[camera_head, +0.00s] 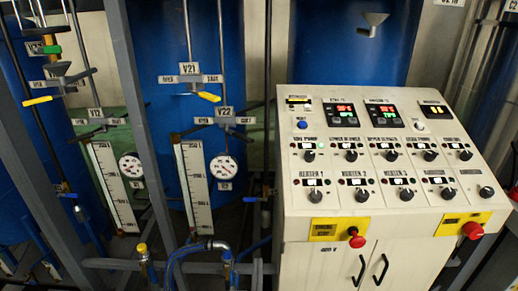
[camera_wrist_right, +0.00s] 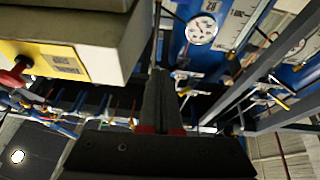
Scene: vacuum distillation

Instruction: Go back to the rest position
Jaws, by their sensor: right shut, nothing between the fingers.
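My right gripper (camera_wrist_right: 161,85) shows in the right wrist view. Its dark fingers are together in the middle of the picture, with nothing between them. In the head view only a small dark part at the right edge, beside the control panel, may belong to my right arm. The right gripper is apart from the panel in the wrist view, with open space around the fingertips. My left gripper does not show in either view.
A white control cabinet (camera_head: 325,231) with switches and red knobs (camera_head: 357,240) stands at the right. Blue tanks (camera_head: 190,130), pipes, valves and gauges (camera_head: 223,168) fill the left behind grey frame posts (camera_head: 140,130). The cabinet's corner (camera_wrist_right: 110,62) is close to the right gripper.

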